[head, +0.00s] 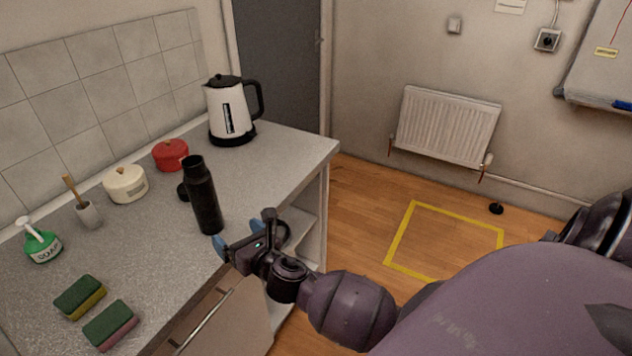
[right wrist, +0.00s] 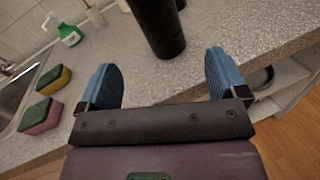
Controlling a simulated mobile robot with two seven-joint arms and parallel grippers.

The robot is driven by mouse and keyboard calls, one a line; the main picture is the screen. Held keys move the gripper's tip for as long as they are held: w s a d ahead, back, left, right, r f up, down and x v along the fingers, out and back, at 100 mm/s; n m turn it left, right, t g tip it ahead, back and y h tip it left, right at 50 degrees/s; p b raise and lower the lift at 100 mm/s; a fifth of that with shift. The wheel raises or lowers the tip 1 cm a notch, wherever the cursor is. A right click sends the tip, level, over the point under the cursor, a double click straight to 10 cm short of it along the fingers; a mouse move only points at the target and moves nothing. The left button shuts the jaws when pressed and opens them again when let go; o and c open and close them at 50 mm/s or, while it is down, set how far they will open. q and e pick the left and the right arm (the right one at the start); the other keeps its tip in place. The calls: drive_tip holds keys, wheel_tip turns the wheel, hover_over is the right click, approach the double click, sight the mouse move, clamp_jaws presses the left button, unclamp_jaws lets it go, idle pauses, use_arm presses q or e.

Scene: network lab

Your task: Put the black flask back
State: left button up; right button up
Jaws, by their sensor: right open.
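The black flask (head: 203,196) stands upright on the grey speckled counter (head: 274,154), near its front edge. A small black round piece, perhaps its lid, shows just behind it to the left. My right gripper (head: 243,242) is at the counter's front edge, close in front of the flask. In the right wrist view its blue fingers are spread apart and empty, and the flask (right wrist: 157,22) stands beyond the gap between them, its top out of frame. My left gripper is not in view.
A white kettle (head: 230,112), red pot (head: 170,154) and cream pot (head: 125,185) stand along the back. A brush in a holder (head: 89,215), a green spray bottle (head: 41,243) and two sponges (head: 81,297) are at left. Counter right of the flask is clear.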

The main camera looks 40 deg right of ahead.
drive_tip(key=s+d+f+m+g, duration=0.2)
drive_tip(key=s+f+m, duration=0.2)
drive_tip(key=s+m, duration=0.4)
drive_tip(key=s+d+f+m+g+h, duration=0.1)
drive_tip(key=s+f+m, duration=0.4)
drive_tip(key=m, duration=0.9)
drive_tip(key=s+d+f+m+g, duration=0.2)
drive_tip(key=s+f+m, duration=0.3)
drive_tip(key=s+m, duration=0.6)
drive_tip(key=shift+d+m+g, duration=0.4)
drive_tip(key=shift+d+m, duration=0.1)
drive_tip(key=shift+d, duration=0.05)
